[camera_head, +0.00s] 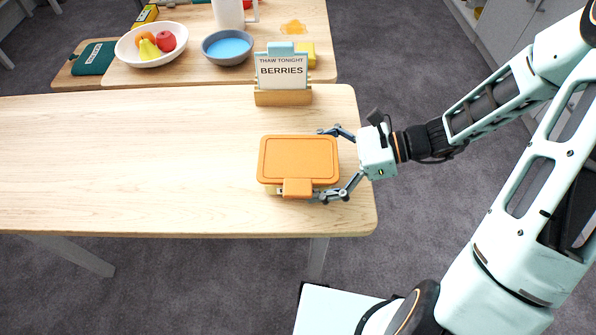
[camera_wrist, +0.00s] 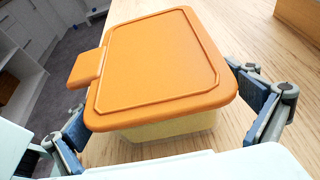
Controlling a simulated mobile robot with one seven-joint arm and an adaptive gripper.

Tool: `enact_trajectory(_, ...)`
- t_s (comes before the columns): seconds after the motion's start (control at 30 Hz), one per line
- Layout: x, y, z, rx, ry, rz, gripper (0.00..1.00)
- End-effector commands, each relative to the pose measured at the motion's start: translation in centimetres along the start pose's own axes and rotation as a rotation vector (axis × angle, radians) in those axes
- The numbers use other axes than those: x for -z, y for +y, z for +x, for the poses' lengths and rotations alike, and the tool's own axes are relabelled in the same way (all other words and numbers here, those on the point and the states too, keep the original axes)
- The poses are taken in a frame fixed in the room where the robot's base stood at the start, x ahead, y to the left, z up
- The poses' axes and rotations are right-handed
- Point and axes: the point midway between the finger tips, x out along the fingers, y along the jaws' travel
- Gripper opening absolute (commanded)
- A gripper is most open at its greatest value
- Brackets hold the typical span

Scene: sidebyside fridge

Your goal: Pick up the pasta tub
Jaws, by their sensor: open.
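A tub with an orange lid (camera_head: 298,158) and a pale yellow body, likely the pasta tub, sits upright near the right end of the wooden table. Its lid tab points toward the table's front edge. In the wrist view the lid (camera_wrist: 165,62) fills the middle, with the yellow body (camera_wrist: 170,127) below it. My gripper (camera_head: 328,164) is open at the tub's right side, with one finger at the back and one at the front. In the wrist view the fingers stand on either side of the tub. Whether they touch it I cannot tell.
A wooden holder (camera_head: 283,97) with a "THAW TONIGHT BERRIES" card (camera_head: 282,72) stands behind the tub. A second table behind bears a fruit bowl (camera_head: 128,52), a blue bowl (camera_head: 228,59) and a pitcher (camera_head: 229,12). The near table's left side (camera_head: 110,160) is clear.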

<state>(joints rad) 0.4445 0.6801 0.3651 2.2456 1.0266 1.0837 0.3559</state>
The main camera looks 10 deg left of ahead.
Motion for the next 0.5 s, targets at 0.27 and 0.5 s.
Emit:
enact_trajectory(0.27, 0.0, 0.02, 1.11, 0.0, 0.001, 0.0, 1.0)
enact_trajectory(0.5, 0.01, 0.02, 1.07, 0.0, 0.001, 0.0, 0.82)
